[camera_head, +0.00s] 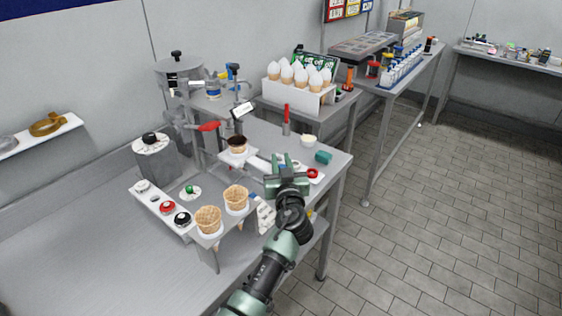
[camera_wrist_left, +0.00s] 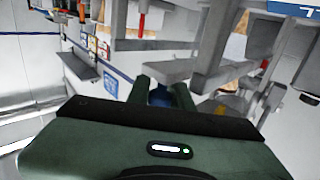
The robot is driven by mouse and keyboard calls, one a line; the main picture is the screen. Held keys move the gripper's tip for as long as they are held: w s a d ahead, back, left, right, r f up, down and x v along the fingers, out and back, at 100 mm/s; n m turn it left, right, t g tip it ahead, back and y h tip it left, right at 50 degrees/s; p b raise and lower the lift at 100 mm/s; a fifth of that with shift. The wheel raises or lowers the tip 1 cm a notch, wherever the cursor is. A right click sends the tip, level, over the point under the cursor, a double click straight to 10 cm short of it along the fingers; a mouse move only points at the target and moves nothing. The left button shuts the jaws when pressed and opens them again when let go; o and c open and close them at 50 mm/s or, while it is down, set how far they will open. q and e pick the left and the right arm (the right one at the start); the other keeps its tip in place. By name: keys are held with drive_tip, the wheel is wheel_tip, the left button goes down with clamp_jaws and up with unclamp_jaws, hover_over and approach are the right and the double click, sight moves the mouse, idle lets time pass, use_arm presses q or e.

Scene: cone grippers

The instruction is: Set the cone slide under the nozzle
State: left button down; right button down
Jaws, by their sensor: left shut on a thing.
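The cone slide (camera_head: 259,163) is a pale bar beside the grey dispensing machine (camera_head: 178,72). A wafer cone with a dark inside (camera_head: 237,147) stands upright at the bar's left end, near the red-handled spout. I cannot make out the nozzle tip, or whether the cone is exactly below it. My left gripper (camera_head: 281,163) is at the bar's right end, shut on what looks like the slide's handle. In the left wrist view a blue piece (camera_wrist_left: 160,96) shows between its fingers; most of the held part is hidden. My right gripper is not in view.
Two wafer cones (camera_head: 208,219) stand in a holder left of my arm. A panel with coloured knobs (camera_head: 166,206) is farther left. A red ring (camera_head: 312,173), a teal block (camera_head: 323,157) and a small bowl (camera_head: 308,141) lie close right of the gripper. A box of white-topped cones (camera_head: 289,99) stands behind.

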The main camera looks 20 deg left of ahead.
sight(256, 159)
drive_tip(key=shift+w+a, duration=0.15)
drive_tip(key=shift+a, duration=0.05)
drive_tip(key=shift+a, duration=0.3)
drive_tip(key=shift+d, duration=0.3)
use_arm(q)
drive_tip(key=shift+a, duration=0.1)
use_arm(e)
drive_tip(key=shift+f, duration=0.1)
